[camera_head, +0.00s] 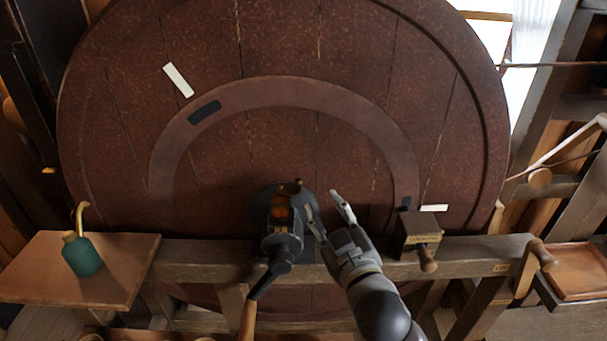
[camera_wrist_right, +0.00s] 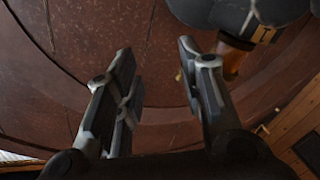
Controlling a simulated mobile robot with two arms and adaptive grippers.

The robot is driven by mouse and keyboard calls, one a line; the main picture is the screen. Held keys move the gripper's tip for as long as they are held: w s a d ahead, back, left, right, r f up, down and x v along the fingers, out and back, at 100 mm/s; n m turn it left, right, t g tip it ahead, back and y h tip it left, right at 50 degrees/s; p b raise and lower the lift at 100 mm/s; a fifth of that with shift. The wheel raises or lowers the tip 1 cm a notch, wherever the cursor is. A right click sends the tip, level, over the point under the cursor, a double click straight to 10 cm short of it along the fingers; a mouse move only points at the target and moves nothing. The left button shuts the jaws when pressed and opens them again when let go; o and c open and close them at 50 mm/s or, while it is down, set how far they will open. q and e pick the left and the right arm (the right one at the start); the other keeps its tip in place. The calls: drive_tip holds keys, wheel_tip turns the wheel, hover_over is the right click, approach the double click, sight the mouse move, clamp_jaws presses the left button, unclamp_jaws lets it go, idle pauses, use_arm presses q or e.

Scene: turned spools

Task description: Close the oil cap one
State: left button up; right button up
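A dark metal housing (camera_head: 284,240) stands on the wooden beam at the middle of the head view. An amber-brown part (camera_head: 281,208) shows in its upper face, with small brass pieces (camera_head: 298,184) at its top; I cannot tell which piece is the oil cap or how it sits. My right gripper (camera_head: 328,206) is open and empty, just right of the housing, its fingers pointing up. In the right wrist view the gripper (camera_wrist_right: 156,52) has its fingers apart, and a dark rounded body with an amber-brown part (camera_wrist_right: 234,58) lies beyond the right finger. My left gripper is not in view.
A large brown wooden disc (camera_head: 320,55) fills the back. A teal oil can (camera_head: 82,255) stands on a wooden shelf (camera_head: 110,290) at left. A small box with a knob (camera_head: 418,233) sits on the beam right of my gripper. A wooden tray (camera_head: 585,270) is at far right.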

drive_tip(key=s+a+r+n+g+y, duration=0.1)
drive_tip(key=s+a+r+n+y, duration=0.2)
drive_tip(key=a+r+n+y, duration=1.2)
drive_tip(key=s+a+r+n+g, duration=0.3)
drive_tip(key=s+a+n+g, duration=0.6)
drive_tip(key=n+g, duration=0.9)
drive_tip(key=n+t+h, duration=0.2)
drive_tip(key=t+h, duration=0.3)
drive_tip(key=h, duration=1.2)
approach(299, 179)
drive_tip(key=p+x, duration=0.4)
drive_tip(key=x, duration=0.3)
drive_tip(key=shift+f, duration=0.3)
drive_tip(key=shift+w+a+f, duration=0.25)
drive_tip(key=shift+f, duration=0.4)
